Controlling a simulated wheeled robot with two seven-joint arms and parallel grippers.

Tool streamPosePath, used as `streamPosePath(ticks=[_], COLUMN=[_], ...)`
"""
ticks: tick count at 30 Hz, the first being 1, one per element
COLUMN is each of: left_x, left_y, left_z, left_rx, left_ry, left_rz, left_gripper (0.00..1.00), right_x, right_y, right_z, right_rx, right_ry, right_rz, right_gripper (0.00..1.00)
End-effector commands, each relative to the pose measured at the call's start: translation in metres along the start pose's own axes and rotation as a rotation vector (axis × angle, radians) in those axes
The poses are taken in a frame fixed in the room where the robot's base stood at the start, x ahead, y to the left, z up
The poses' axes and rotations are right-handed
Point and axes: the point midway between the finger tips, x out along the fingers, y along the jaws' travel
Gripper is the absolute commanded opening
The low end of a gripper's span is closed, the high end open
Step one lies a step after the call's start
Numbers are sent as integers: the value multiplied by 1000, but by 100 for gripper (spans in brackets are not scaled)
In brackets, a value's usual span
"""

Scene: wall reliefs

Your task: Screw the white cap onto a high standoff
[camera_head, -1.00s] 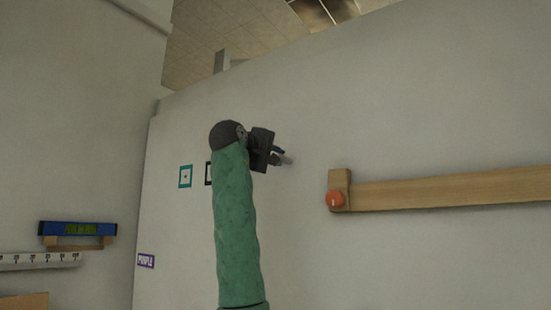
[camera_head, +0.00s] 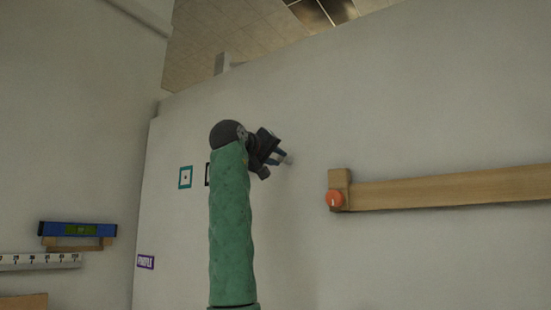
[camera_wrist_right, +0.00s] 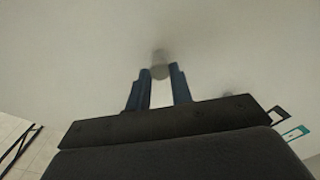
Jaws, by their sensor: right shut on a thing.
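My right gripper (camera_head: 281,156) is raised at the pale wall, with its blue fingers pointing at it. It is shut on the white cap (camera_head: 288,160), a small pale piece at the fingertips. In the right wrist view the cap (camera_wrist_right: 160,72) looks like a grey-white round end between the fingertips. A blurred darker patch lies just beyond it on the wall; I cannot tell whether it is a standoff or a shadow, or whether the cap touches anything. My left gripper is not in view.
A wooden rail (camera_head: 440,190) with an orange round knob (camera_head: 336,199) is on the wall at right. A teal-framed square (camera_head: 185,177) and a purple sign (camera_head: 146,262) are at left. A blue level (camera_head: 77,229) sits above a white ruler (camera_head: 40,261) at far left.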

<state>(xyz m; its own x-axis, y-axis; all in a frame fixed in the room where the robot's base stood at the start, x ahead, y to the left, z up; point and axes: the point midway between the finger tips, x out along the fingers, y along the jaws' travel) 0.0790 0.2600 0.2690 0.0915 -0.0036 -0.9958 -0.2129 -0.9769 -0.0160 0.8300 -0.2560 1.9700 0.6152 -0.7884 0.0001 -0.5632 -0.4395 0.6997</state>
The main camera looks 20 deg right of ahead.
Motion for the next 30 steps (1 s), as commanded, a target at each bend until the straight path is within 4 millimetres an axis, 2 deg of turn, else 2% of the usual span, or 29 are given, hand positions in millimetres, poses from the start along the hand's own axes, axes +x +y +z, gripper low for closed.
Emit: streamPosePath(ticks=[10,23,30], left_x=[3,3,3], left_y=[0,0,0], left_z=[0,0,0], left_rx=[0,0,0], left_ry=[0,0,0], left_rz=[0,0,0], left_gripper=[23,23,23], right_x=[1,1,1], right_y=[-1,0,-1], right_z=[0,0,0], right_rx=[332,395,585], right_ry=[-1,-1,-2], right_rz=[-2,0,-2], right_gripper=[5,5,5])
